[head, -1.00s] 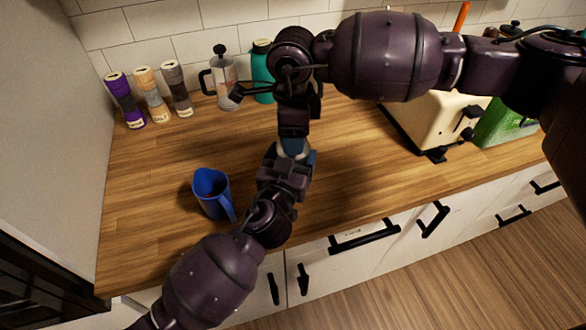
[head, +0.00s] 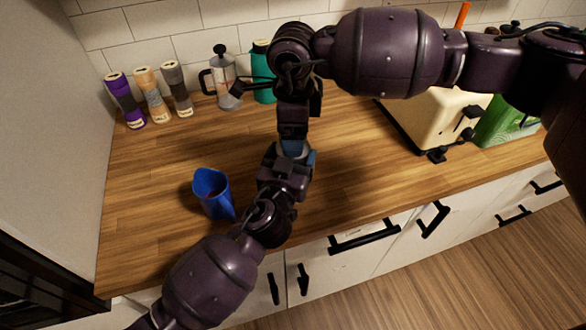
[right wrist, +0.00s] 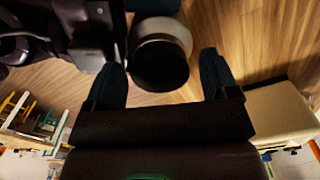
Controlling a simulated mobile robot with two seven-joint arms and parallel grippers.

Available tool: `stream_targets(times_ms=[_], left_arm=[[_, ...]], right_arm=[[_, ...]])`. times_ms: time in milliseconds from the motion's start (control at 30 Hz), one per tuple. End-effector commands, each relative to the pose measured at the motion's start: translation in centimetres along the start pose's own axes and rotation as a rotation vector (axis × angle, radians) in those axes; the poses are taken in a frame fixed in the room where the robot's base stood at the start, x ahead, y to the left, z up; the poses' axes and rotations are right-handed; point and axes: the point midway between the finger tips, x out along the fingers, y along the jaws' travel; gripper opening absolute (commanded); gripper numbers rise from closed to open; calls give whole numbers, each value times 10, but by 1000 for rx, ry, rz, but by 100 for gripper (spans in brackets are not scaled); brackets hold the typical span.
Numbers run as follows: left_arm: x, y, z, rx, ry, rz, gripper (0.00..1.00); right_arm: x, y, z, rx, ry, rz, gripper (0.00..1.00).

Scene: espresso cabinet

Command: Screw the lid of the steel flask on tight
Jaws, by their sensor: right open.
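The steel flask (right wrist: 163,27) shows in the right wrist view as a pale metal rim with its round black lid (right wrist: 160,70) towards the camera. My right gripper (right wrist: 163,78) is open, with one blue finger on each side of the lid and gaps beside it. In the head view my right gripper (head: 293,149) points down above my left gripper (head: 290,163), and together they hide most of the flask. My left gripper (right wrist: 138,15) is close beside the flask's body in the right wrist view. Its grip is hidden.
A blue pitcher (head: 212,192) stands left of my arms. Several grinders (head: 152,94), a French press (head: 225,80) and a teal bottle (head: 262,72) stand along the back wall. A cream toaster (head: 440,118) is at the right.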

Motion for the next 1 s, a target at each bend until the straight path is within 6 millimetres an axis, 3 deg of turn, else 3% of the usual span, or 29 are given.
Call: stream_targets(times_ms=[300, 567, 600, 667, 1000], left_arm=[[0, 0, 0, -1, 0, 1, 9], [0, 0, 0, -1, 0, 1, 9], [0, 0, 0, -1, 0, 1, 9], [0, 0, 0, -1, 0, 1, 9], [0, 1, 0, -1, 0, 1, 9]], right_arm=[[-36, 0, 0, -1, -1, -3, 81], [-38, 0, 0, -1, -1, -1, 81], [-38, 0, 0, -1, -1, -1, 77], [-40, 0, 1, 2, -2, -1, 77], [-72, 0, 1, 57, -2, -1, 77]])
